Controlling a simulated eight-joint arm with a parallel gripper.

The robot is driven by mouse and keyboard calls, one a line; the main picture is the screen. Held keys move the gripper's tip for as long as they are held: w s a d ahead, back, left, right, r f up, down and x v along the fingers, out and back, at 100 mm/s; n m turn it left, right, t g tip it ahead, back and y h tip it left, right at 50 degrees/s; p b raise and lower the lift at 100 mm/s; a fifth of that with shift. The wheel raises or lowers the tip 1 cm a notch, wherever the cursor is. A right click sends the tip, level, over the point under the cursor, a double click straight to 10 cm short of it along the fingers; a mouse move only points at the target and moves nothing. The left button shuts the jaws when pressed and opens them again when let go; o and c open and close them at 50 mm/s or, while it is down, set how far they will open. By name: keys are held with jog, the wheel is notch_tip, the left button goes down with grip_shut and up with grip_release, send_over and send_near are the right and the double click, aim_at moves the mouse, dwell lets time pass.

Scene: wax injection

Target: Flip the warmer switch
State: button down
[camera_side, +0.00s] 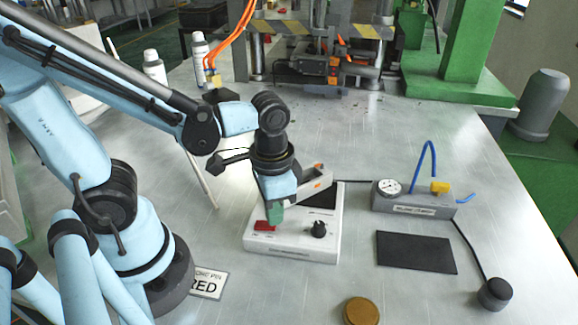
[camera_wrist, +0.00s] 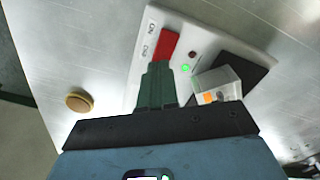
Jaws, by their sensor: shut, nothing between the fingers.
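The warmer (camera_side: 292,246) is a white box with a red switch (camera_side: 265,226), a black knob (camera_side: 319,229) and a dark top panel. My gripper (camera_side: 276,214) points down over the left part of the warmer, right beside the red switch. In the wrist view the closed green fingers (camera_wrist: 158,70) reach the lower end of the red switch (camera_wrist: 171,44). I cannot tell whether they touch it. ON and OFF labels lie along the switch. A green light (camera_wrist: 185,68) is lit beside a dark red one (camera_wrist: 193,54). The fingers are shut and empty.
A grey block with a gauge (camera_side: 412,199) and blue tube stands at right, near a black mat (camera_side: 416,252). A gold disc (camera_side: 361,311) lies in front. A sign (camera_side: 208,284) lies near my base. Bottles and a press stand behind.

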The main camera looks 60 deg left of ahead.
jog(key=shift+f, duration=0.65)
dwell(0.3)
jog(key=shift+r, duration=3.55)
jog(key=w+a+n+t, duration=0.1)
jog(key=t, duration=0.1)
jog(key=w+a+r+n+t, duration=0.1)
jog(key=w+a+t, duration=0.2)
jog(key=w+t, duration=0.1)
jog(key=shift+a+r+n, duration=0.25)
jog(key=shift+r+n, duration=0.05)
jog(key=shift+n, duration=0.1)
jog(key=shift+w+a+r+t, duration=0.3)
jog(key=shift+t, duration=0.3)
